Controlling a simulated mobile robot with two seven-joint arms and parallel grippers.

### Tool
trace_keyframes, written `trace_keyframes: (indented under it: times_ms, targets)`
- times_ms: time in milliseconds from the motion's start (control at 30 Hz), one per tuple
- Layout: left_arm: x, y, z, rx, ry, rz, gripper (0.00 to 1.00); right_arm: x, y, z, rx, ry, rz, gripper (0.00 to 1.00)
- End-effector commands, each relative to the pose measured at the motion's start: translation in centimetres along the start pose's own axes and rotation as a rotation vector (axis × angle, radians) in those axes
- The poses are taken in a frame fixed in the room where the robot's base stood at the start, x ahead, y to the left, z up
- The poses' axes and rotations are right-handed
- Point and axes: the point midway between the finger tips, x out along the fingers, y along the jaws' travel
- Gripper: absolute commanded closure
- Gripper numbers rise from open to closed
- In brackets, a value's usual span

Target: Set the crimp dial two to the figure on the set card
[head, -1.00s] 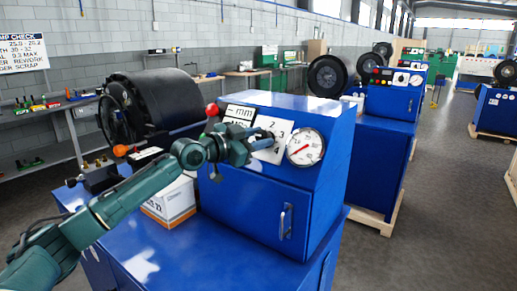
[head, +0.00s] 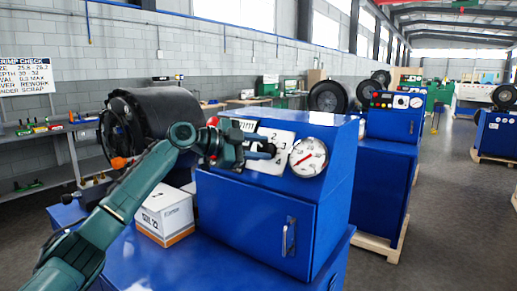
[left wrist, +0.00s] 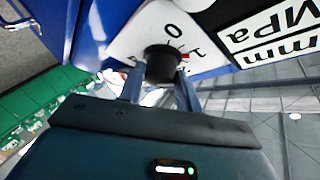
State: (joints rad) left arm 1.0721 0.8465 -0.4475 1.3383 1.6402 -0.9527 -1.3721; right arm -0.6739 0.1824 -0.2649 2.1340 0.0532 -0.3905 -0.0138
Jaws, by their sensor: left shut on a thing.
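The crimp dial is a black round knob (left wrist: 163,60) on a white scale plate, close up in the left wrist view. My left gripper (left wrist: 160,78) has a finger on each side of the knob and is shut on it. The figures 0 and 1 show beside the knob, with a red mark near the 1. In the head view my left gripper (head: 268,152) is at the white scale plate (head: 285,139) on the blue machine, hiding the knob. I cannot make out a set card for certain. My right gripper is not in view.
A round gauge (head: 309,157) with a red needle sits right of the plate. A white printed box (head: 164,216) stands on the blue bench below my arm. A black drum (head: 150,120) is behind it. A wall sign (head: 22,75) hangs at left.

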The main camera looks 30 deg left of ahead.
Motion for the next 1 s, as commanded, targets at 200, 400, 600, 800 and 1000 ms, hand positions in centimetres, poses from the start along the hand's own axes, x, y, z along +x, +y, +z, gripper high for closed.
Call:
trace_keyframes:
  times_ms: [200,400,600,800,1000]
  targets:
    - [-0.02,-0.06,0.06,0.006,-0.002,0.001,0.89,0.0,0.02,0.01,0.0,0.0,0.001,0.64]
    - [-0.01,-0.06,0.06,0.006,-0.002,0.001,0.89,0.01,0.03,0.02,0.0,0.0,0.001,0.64]
    - [-0.01,-0.04,0.05,0.005,-0.002,0.001,0.5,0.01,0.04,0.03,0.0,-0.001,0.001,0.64]
    - [0.0,-0.02,0.03,0.005,-0.001,0.002,0.44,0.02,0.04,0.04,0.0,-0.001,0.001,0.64]
    - [-0.58,0.03,0.14,0.005,-0.002,0.001,0.44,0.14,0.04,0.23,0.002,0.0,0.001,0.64]
